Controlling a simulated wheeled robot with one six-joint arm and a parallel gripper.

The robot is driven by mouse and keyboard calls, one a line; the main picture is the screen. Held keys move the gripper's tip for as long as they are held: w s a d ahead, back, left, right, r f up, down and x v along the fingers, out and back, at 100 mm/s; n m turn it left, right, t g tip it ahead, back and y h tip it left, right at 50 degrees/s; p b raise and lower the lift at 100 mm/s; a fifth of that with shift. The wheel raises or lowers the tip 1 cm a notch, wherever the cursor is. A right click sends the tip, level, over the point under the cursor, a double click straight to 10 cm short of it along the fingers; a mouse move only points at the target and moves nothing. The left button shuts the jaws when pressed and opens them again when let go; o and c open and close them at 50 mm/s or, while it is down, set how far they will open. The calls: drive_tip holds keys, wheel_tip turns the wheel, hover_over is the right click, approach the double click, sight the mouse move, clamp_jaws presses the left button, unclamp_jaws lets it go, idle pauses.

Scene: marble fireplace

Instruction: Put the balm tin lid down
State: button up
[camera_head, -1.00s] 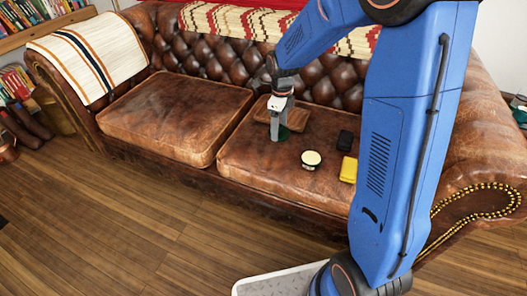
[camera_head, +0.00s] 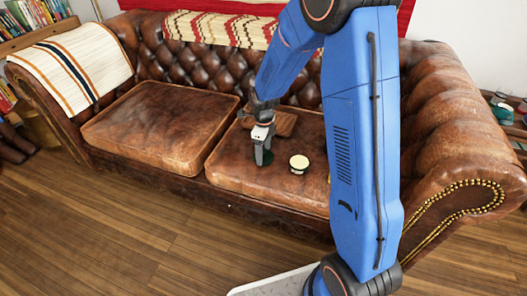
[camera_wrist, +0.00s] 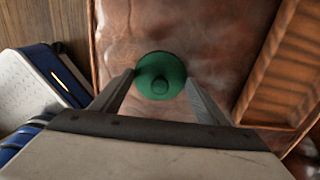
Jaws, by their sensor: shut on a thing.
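The balm tin lid (camera_head: 265,158) is a dark green disc over the sofa's right seat cushion. In the wrist view the lid (camera_wrist: 160,66) shows as a round green disc with a small knob. My gripper (camera_head: 263,151) points down and is shut on the lid, with one finger on each side of it in the wrist view. Whether the lid touches the leather cannot be told. The open balm tin (camera_head: 299,164), with a pale top and dark side, stands on the cushion just right of the lid, apart from it.
The left seat cushion (camera_head: 160,125) is bare. The tufted backrest (camera_head: 215,65) rises behind. My arm hides the cushion's right part.

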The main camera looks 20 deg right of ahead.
drive_tip(key=o, duration=1)
drive_tip(key=shift+f, duration=0.1)
wheel_tip(320, 180, up, 12)
drive_tip(key=s+d+r+n+t, duration=0.1)
drive_tip(key=s+d+r+n, duration=0.2)
drive_tip(key=s+r+n, duration=0.5)
drive_tip(key=shift+s+d+r+n+t, duration=0.65)
drive_tip(key=shift+s+r+n, duration=0.5)
drive_tip(key=shift+s+n, duration=2.4)
drive_tip(key=shift+s+d+r+n+t, duration=0.65)
drive_tip(key=shift+s+r+n, duration=1.05)
drive_tip(key=shift+s, duration=3.2)
drive_tip(key=shift+s+d+r+n+t, duration=0.65)
drive_tip(key=shift+s+n, duration=2.7)
drive_tip(key=shift+s, duration=0.9)
